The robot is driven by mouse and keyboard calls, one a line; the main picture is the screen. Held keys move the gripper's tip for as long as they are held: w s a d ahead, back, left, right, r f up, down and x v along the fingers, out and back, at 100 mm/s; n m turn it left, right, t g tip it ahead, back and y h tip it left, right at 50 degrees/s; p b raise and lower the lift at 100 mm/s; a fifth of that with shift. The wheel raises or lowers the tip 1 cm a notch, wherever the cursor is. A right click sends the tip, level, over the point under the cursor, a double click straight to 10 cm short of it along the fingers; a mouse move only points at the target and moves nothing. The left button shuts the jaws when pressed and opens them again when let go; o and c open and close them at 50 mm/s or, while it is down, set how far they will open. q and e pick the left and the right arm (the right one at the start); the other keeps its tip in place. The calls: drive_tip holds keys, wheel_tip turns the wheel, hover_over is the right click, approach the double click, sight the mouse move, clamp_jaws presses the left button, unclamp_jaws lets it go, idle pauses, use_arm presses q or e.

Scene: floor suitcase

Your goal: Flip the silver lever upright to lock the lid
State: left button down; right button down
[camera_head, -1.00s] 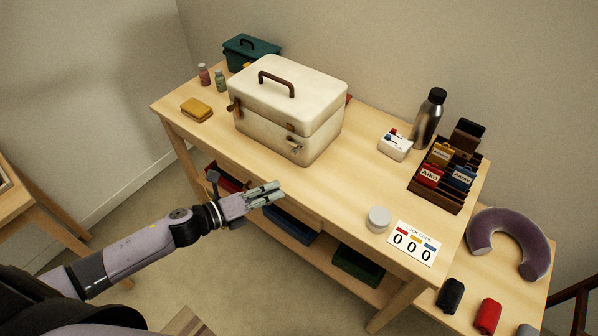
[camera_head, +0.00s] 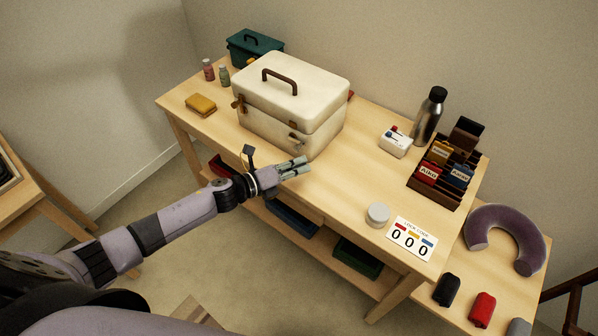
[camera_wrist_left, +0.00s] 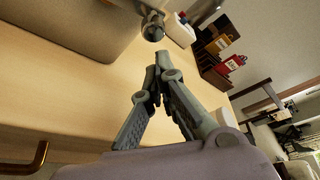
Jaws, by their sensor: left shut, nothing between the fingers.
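The cream case (camera_head: 290,115) stands on the wooden table with its lid (camera_head: 310,78) down. The small silver lever (camera_head: 296,139) juts from its front, below a brown latch part (camera_head: 293,123); its exact tilt is too small to tell. My right gripper is out of view.
A white device (camera_head: 395,141), steel bottle (camera_head: 428,115) and dark card rack (camera_head: 447,175) stand right of the case. A white jar (camera_head: 377,213) and a number card (camera_head: 411,239) lie near the front edge. The tabletop between case and jar is clear.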

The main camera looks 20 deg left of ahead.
use_arm(q)
drive_tip(key=shift+w+a+r, duration=0.1)
drive_tip(key=shift+a+r, duration=0.2)
drive_tip(key=shift+a, duration=0.15)
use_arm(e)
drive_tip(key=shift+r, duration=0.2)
use_arm(q)
drive_tip(key=shift+r, duration=0.1)
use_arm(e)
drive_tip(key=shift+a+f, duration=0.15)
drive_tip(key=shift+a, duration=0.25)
